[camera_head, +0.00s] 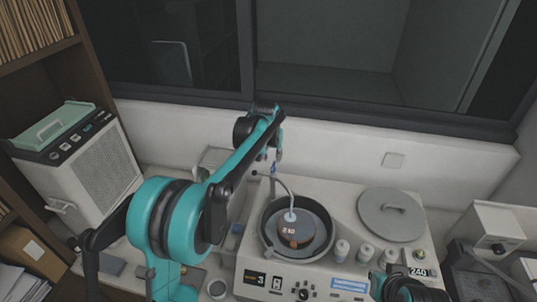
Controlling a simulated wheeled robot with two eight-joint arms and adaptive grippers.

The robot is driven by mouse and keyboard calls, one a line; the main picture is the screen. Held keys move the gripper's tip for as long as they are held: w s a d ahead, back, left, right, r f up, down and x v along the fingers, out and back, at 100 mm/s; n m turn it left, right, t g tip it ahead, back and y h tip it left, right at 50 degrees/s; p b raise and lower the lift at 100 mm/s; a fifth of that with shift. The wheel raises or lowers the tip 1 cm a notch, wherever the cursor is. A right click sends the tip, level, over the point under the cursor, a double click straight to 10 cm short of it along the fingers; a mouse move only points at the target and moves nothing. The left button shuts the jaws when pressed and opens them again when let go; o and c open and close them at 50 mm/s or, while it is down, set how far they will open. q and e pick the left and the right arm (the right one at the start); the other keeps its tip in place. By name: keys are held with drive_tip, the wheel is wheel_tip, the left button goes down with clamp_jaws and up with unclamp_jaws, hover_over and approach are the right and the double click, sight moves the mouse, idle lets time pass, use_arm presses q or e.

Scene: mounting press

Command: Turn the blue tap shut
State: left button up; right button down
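A small blue piece that looks like the tap (273,169) shows at the upper end of a pale curved water pipe (284,186), behind the polishing machine's round bowl. My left arm reaches over from the left, and its gripper (278,153) points down just above the blue tap. The gripper is small and partly hidden by its own wrist, so its opening and any contact with the tap are unclear. Part of my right arm (395,286) shows at the bottom right; its fingers cannot be made out.
The bowl (268,243) holds a disc with a brown piece marked 210. Small white bottles (341,249) and a grey round lid (391,214) are on the machine to the right. A white boxy device (85,165) stands at left by a shelf. A wall and window close off the back.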

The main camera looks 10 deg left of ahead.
sight(273, 166)
use_arm(q)
drive_tip(key=x, duration=0.6)
drive_tip(key=shift+w+f+p, duration=0.2)
drive_tip(key=shift+f+p, duration=0.1)
drive_tip(key=shift+p, duration=0.05)
drive_tip(key=shift+s, duration=0.1)
clamp_jaws()
